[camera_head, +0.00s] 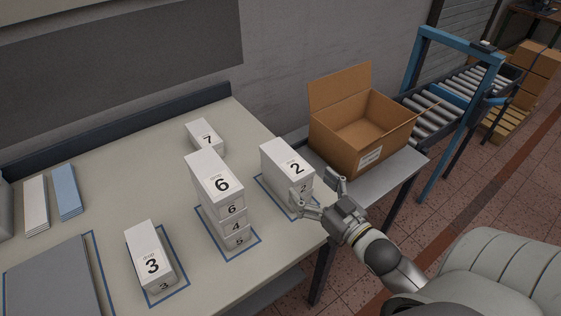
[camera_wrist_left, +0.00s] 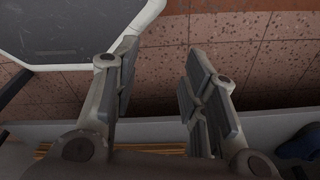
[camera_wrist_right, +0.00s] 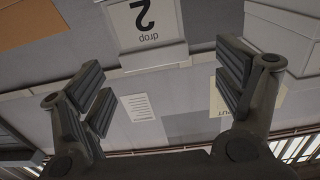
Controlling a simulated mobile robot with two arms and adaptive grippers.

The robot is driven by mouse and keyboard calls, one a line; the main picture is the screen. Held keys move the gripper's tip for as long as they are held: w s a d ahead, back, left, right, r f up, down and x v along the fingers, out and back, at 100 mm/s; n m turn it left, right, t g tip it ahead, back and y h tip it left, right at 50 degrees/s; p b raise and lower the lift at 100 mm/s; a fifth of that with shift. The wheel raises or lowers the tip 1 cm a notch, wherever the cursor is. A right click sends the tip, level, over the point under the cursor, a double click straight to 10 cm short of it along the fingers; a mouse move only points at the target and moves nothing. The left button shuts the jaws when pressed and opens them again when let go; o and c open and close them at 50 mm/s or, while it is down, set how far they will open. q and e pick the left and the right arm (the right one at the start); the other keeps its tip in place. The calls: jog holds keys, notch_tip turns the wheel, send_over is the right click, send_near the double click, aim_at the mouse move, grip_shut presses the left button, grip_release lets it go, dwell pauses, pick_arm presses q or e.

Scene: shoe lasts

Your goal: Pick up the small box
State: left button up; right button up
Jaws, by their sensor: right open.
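Several small white numbered boxes stand on the table. Box 2 (camera_head: 285,165) is at the table's right edge, and in the right wrist view its numbered side (camera_wrist_right: 146,30) shows upside down at the top. My right gripper (camera_head: 312,189) is open and empty, just in front and to the right of box 2, apart from it as far as I can tell. Box 6 (camera_head: 214,180) tops a stack with boxes 4 and 5 under it. Box 3 (camera_head: 150,255) is at the front and box 7 (camera_head: 205,137) at the back. My left gripper (camera_wrist_left: 162,60) shows only in its wrist view, open and empty.
An open cardboard box (camera_head: 345,145) stands on a grey side table right of box 2, by a roller conveyor (camera_head: 450,100) with a blue frame. White and blue flat stacks and a grey panel (camera_head: 55,280) lie on the table's left. The table (camera_head: 115,175) has clear space mid-left.

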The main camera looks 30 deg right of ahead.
aim_at(291, 163)
jog(key=shift+w+r, duration=0.25)
jog(key=shift+w, duration=0.3)
jog(key=shift+w+a+p, duration=0.1)
jog(key=shift+w+p, duration=0.2)
jog(key=shift+w, duration=0.65)
jog(key=shift+w+f, duration=0.2)
jog(key=shift+w, duration=0.35)
jog(key=shift+w+r+p, duration=0.15)
jog(key=shift+w+p, duration=0.3)
jog(key=shift+w, duration=0.1)
jog(key=w+p, duration=0.1)
jog(key=w, duration=0.2)
jog(key=shift+w, duration=0.15)
jog(key=shift+w+f, duration=0.2)
jog(key=shift+w, duration=0.2)
pick_arm(q)
jog(key=s+r, duration=0.2)
jog(key=shift+r, duration=0.35)
pick_arm(e)
jog(key=shift+s, duration=0.1)
